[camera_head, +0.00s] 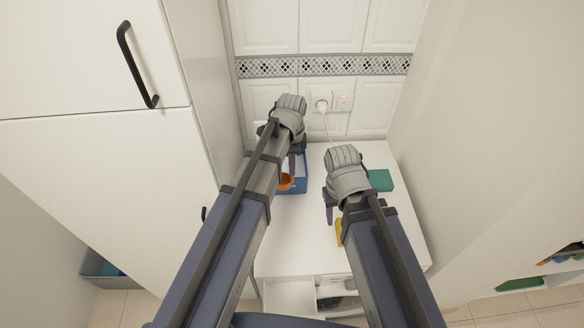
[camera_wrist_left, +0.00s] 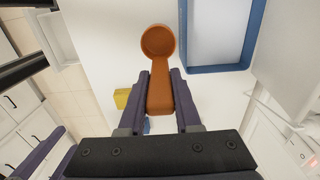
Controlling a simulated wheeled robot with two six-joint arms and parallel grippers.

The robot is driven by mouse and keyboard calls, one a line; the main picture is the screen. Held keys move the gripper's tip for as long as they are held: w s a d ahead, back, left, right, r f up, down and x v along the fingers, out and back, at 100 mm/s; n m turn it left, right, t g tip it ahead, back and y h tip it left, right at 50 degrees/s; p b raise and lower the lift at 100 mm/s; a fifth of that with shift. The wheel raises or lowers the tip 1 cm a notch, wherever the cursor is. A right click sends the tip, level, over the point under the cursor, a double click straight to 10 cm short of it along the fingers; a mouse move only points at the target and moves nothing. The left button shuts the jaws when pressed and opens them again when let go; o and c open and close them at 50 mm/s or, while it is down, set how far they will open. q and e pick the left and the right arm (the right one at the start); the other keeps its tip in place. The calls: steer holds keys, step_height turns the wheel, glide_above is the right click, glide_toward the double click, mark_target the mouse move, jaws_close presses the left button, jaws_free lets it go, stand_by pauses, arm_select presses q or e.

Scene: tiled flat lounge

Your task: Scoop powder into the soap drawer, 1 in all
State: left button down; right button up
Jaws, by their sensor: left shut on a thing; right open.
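My left gripper (camera_head: 291,165) is shut on the handle of an orange scoop (camera_head: 287,182). In the left wrist view the scoop's round bowl (camera_wrist_left: 157,42) points away from the fingers (camera_wrist_left: 160,88), and I see no powder in it. The blue container (camera_head: 304,178) is beside the bowl; its blue rim (camera_wrist_left: 214,69) surrounds a pale surface, perhaps powder. A white pulled-out drawer (camera_head: 289,298) shows at the front of the white unit, likely the soap drawer; a white open tray shape (camera_wrist_left: 58,39) shows in the wrist view. My right gripper (camera_head: 328,207) is open above the worktop.
A green box (camera_head: 380,180) lies at the back right of the white worktop (camera_head: 290,240). A yellow object (camera_head: 339,233) is partly hidden by my right arm. A tall white cabinet (camera_head: 95,150) stands left, a wall right. The worktop's front left is clear.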

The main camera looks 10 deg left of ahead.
arm_select(q)
steer(key=w+a+f+b, duration=0.1)
steer(key=w+a, duration=0.1)
steer(key=w, duration=0.9)
step_height(320, 180, down, 10)
steer(key=b, duration=1)
steer(key=shift+a+r, duration=0.1)
stand_by(0.8)
step_height(320, 180, up, 10)
steer(key=p, duration=1)
steer(key=shift+s+d+r+p, duration=0.3)
steer(key=shift+s+d+p, duration=0.05)
steer(key=shift+s, duration=1.3)
steer(key=shift+s+d+r+p, duration=0.25)
steer(key=shift+s+d+p, duration=0.1)
steer(key=shift+s, duration=1.3)
steer(key=shift+s+d+r+p, duration=0.3)
steer(key=shift+s+p, duration=0.05)
steer(key=shift+s, duration=1.3)
